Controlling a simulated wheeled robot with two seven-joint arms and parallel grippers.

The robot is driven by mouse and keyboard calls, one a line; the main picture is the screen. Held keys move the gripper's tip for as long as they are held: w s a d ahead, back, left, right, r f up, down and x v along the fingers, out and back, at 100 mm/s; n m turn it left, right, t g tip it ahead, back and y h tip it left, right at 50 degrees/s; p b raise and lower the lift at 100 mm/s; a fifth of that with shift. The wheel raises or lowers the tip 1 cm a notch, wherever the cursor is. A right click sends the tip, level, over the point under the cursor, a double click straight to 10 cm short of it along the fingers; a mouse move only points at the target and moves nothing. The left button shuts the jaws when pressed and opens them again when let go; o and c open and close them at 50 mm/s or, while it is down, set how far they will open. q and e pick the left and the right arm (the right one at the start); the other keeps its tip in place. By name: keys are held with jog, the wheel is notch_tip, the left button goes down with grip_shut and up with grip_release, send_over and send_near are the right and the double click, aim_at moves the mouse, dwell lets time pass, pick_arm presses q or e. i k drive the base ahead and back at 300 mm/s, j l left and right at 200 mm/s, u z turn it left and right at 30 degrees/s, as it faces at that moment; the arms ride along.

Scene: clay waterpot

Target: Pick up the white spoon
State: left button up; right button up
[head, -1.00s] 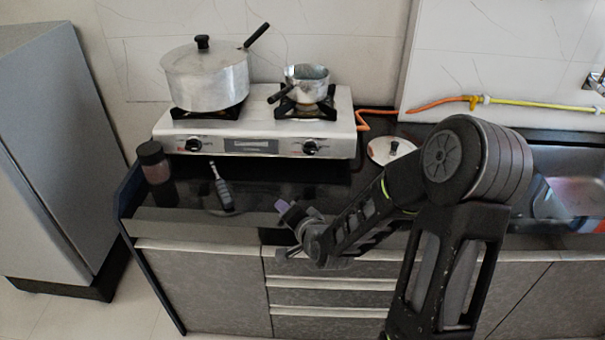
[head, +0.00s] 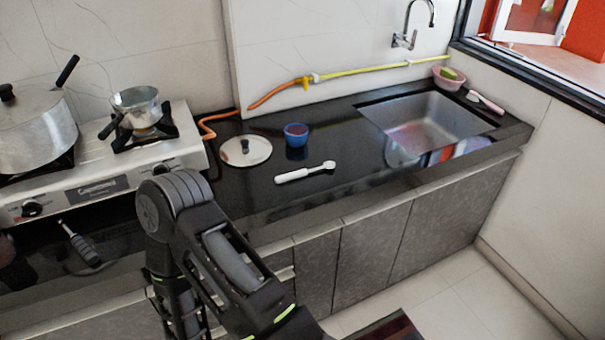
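The white spoon (head: 300,173) lies flat on the black countertop (head: 350,160), in the middle of the head view. Its thick handle points left and its small scoop end points right. It is fully visible, with nothing touching it except the counter. My arm shows at the lower left, with its elbow left of and nearer than the spoon. Neither of my grippers is in view.
A small blue bowl (head: 296,131) stands just behind the spoon, and a round lid (head: 246,151) lies to its left. The stove (head: 110,175) with pots is at the left. The sink (head: 428,122) is at the right. Counter right of the spoon is clear.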

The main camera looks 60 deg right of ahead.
aim_at(328, 165)
jog(key=i+l, duration=0.25)
jog(key=i, duration=0.2)
jog(key=z, duration=2.4)
